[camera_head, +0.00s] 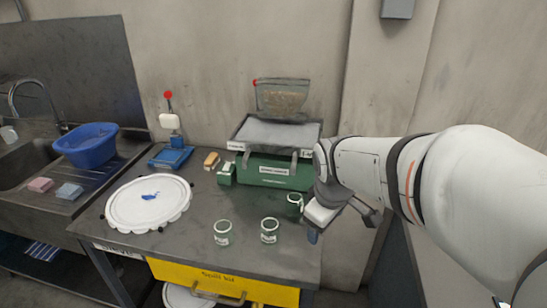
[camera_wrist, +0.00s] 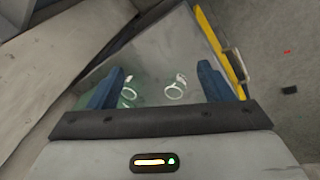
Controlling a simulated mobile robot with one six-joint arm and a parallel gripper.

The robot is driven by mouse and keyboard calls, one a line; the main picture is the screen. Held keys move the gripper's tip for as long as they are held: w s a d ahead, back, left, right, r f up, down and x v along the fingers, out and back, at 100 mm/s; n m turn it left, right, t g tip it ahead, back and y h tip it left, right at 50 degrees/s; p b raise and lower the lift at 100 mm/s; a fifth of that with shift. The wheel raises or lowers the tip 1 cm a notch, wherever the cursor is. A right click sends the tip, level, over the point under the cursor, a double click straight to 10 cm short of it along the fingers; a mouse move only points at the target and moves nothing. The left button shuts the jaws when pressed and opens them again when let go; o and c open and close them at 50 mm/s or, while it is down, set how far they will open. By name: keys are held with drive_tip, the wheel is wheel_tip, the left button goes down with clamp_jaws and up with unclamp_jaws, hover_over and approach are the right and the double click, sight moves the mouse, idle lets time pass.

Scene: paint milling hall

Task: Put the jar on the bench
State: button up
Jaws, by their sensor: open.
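A left jar (camera_head: 223,232) and a middle jar (camera_head: 269,231) are near the front edge. Another jar (camera_head: 295,204) is farther back, beside my arm's end. My gripper (camera_wrist: 162,70) is open and empty, above the bench's right end. In the head view one blue fingertip shows below the wrist and the rest is partly hidden. In the wrist view two jar rims, a left one (camera_wrist: 129,93) and a right one (camera_wrist: 175,90), show between the blue fingers, some way below.
A large white lid (camera_head: 148,204) lies on the bench's left. A green case (camera_head: 275,171) with a grey-topped unit stands at the back. A blue-based stand (camera_head: 171,157) is back left. A sink with a blue basin (camera_head: 86,144) is far left. A yellow drawer (camera_head: 220,281) is below.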

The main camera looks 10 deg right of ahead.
drive_tip(key=w+f+n+h+p, duration=0.15)
drive_tip(key=w+f+n, duration=0.25)
drive_tip(key=w+n, duration=1)
drive_tip(key=n+p, duration=0.2)
drive_tip(key=n, duration=0.6)
approach(295, 200)
drive_tip(key=w+d+f, duration=0.1)
drive_tip(key=w+f, duration=0.2)
drive_tip(key=f, duration=0.2)
drive_tip(key=shift+w+d+f+t, duration=0.25)
drive_tip(key=shift+w+f+t, duration=0.05)
drive_tip(key=shift+w+t, duration=0.1)
drive_tip(key=shift+p+x, duration=0.65)
drive_tip(key=shift+x, duration=3.25)
drive_tip(key=shift+s, duration=0.1)
drive_tip(key=shift+a, duration=0.1)
drive_tip(key=c, duration=1)
